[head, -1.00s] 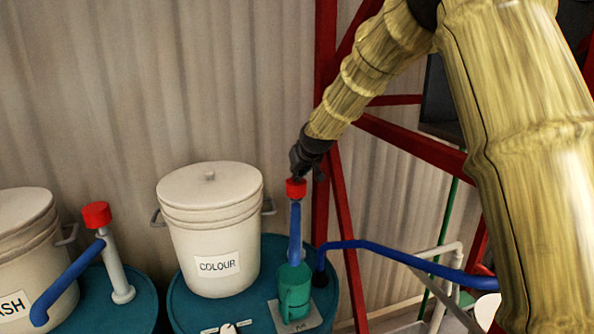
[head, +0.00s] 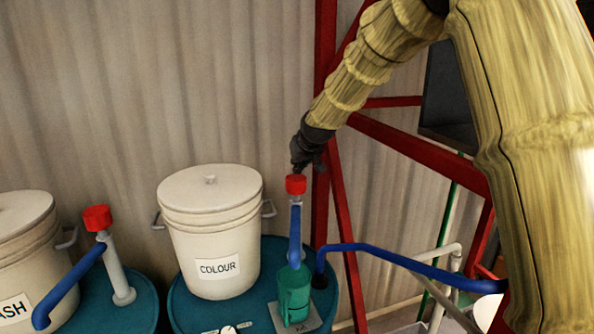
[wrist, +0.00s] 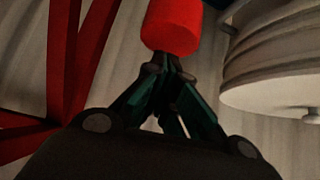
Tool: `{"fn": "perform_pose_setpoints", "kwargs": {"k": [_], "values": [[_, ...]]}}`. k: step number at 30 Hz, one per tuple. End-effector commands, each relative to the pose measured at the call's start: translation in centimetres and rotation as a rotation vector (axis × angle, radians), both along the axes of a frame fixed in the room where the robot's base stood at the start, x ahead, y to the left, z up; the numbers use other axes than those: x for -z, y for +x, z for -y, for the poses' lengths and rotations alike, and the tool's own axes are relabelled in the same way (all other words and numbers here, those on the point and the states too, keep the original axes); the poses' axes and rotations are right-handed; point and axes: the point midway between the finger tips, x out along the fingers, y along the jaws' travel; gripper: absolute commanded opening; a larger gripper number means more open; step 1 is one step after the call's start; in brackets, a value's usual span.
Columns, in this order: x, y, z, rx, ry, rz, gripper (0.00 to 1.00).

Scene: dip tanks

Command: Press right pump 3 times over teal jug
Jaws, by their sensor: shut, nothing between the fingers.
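The right pump has a red cap (head: 296,184), a short pale stem and a blue spout (head: 294,238) that comes down over the teal jug (head: 294,292). The jug stands upright on a grey plate (head: 278,318) on the teal drum. My gripper (head: 298,170) is shut and empty, pointing down with its fingertips at the top of the red cap. In the wrist view the closed fingertips (wrist: 168,66) meet the edge of the red cap (wrist: 172,26); I cannot tell whether they touch it. The inside of the jug is hidden.
A white bucket marked COLOUR (head: 212,235) stands left of the pump. Another pump with a red cap (head: 97,218) and a second bucket (head: 22,255) are further left. A red frame post (head: 326,120) and a blue pipe (head: 400,258) are close on the right.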

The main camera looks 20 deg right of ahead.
Motion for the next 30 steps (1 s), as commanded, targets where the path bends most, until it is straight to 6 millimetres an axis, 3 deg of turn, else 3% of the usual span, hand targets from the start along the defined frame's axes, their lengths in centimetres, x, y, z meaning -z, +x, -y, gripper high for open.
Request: {"fn": "perform_pose_setpoints", "kwargs": {"k": [18,30], "values": [[-4.6,-4.9,0.2,0.000,0.000,0.003,0.00],[-6.3,-6.5,0.2,0.000,0.000,0.001,0.00]]}}
